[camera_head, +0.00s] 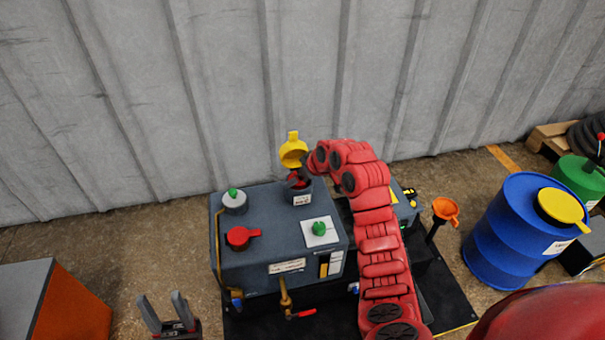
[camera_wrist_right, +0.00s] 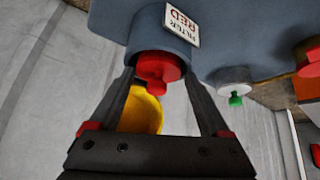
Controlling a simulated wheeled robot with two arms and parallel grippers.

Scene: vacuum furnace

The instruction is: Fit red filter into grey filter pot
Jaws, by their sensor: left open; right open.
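The grey filter pot (camera_head: 294,196) stands at the back of the grey machine, with a white label. In the right wrist view its upside-down label reads "FILTER RED", and the pot (camera_wrist_right: 160,38) shows the red filter (camera_wrist_right: 158,68) at its mouth. The filter is partly inside; how deep it sits I cannot tell. My right gripper (camera_wrist_right: 165,105) is open, one finger on each side of the filter; contact is unclear. My left gripper (camera_head: 164,312) is open and empty at the bottom left of the head view, away from the pot.
A yellow cap (camera_head: 293,151) stands raised behind the pot. The machine (camera_head: 262,262) also carries a red cap (camera_head: 240,237) and green knobs. A blue barrel (camera_head: 515,235) and an orange funnel (camera_head: 446,209) stand at right. An orange-sided box (camera_head: 72,305) is at left.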

